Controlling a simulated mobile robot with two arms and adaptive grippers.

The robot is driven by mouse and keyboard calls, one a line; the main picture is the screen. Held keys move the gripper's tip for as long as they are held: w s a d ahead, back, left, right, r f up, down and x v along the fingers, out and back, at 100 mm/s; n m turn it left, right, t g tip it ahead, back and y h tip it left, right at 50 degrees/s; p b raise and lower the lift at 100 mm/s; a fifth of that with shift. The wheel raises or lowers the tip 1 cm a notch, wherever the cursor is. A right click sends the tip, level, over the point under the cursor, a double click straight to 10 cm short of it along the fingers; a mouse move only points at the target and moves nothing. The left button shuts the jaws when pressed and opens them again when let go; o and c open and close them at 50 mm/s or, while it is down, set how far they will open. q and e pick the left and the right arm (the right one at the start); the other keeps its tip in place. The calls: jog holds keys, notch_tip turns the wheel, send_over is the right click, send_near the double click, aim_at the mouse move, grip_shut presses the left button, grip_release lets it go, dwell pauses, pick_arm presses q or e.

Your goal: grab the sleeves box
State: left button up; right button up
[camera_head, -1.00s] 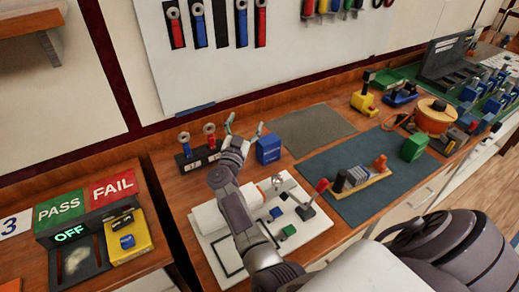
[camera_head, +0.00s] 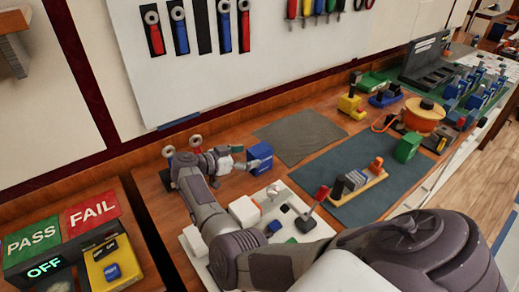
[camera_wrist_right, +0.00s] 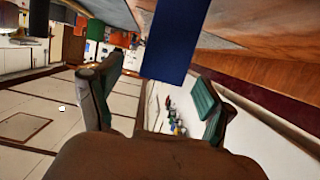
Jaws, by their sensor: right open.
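The blue box (camera_head: 260,157), which looks like the sleeves box, stands upright near the back of the wooden bench. Its print is too small to read. My right gripper (camera_head: 246,157) is open, just left of the box, with its fingers pointing toward it. In the right wrist view, the blue box (camera_wrist_right: 172,42) shows at the top, between and beyond the two green-padded fingers (camera_wrist_right: 155,92). I see no hold on it. My left gripper is not in view.
A white board (camera_head: 200,263) with small blocks lies below my right arm. A grey mat (camera_head: 305,135) and a dark mat with a block strip (camera_head: 358,182) lie right of the box.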

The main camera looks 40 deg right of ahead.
aim_at(260, 153)
jog(key=b+x, duration=0.1)
jog(key=x, duration=0.1)
jog(key=b+x, duration=0.2)
jog(key=x, duration=0.1)
jog(key=shift+w+d+f, duration=0.15)
jog(key=shift+d+f, duration=0.05)
jog(key=shift+f, duration=0.25)
jog(key=shift+d, duration=0.2)
jog(key=shift+r, duration=0.15)
jog(key=shift+c, duration=0.5)
jog(key=c, duration=1.3)
jog(key=shift+c, duration=0.5)
jog(key=shift+r, duration=0.1)
